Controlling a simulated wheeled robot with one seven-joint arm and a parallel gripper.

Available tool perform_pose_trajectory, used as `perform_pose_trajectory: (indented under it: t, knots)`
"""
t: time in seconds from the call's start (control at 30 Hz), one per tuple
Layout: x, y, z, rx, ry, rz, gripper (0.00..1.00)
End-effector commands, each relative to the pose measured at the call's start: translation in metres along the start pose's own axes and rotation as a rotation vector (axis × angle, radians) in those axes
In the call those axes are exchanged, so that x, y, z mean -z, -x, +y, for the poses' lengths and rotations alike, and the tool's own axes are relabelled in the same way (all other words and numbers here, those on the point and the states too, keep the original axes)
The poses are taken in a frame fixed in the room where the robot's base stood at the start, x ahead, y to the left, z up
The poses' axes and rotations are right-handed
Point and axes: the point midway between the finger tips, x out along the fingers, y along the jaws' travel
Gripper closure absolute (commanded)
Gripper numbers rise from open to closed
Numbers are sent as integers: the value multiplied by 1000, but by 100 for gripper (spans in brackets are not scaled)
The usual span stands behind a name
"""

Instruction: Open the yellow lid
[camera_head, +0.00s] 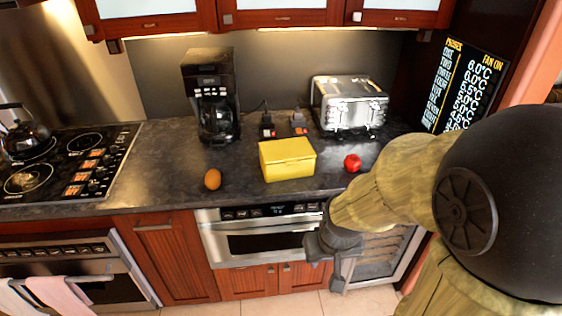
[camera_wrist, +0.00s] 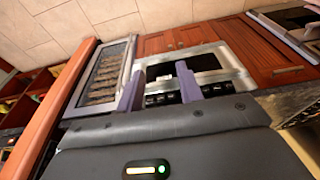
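A yellow box (camera_head: 290,170) with its yellow lid (camera_head: 287,150) shut stands on the dark counter in the head view, between a brown egg-like object and a red fruit. My gripper (camera_head: 325,272) hangs in front of and below the counter edge, to the lower right of the box and well apart from it. In the wrist view the two fingers of my gripper (camera_wrist: 159,86) stand apart with nothing between them. The box does not show in the wrist view.
The brown egg-like object (camera_head: 212,179) lies left of the box, the red fruit (camera_head: 352,162) right. A coffee maker (camera_head: 211,100) and silver toaster (camera_head: 349,103) stand behind. The microwave drawer (camera_head: 250,243) is shut below the counter (camera_head: 160,165). The stove (camera_head: 65,165) is at left.

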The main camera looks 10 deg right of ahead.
Motion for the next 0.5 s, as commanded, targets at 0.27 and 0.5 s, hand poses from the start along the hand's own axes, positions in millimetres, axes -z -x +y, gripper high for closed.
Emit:
perform_pose_trajectory:
  t: [0.27, 0.5]
  knots:
    - [0, 0, 0, 0, 0, 0, 64]
    - [6, -9, 1, -3, -1, 28, 33]
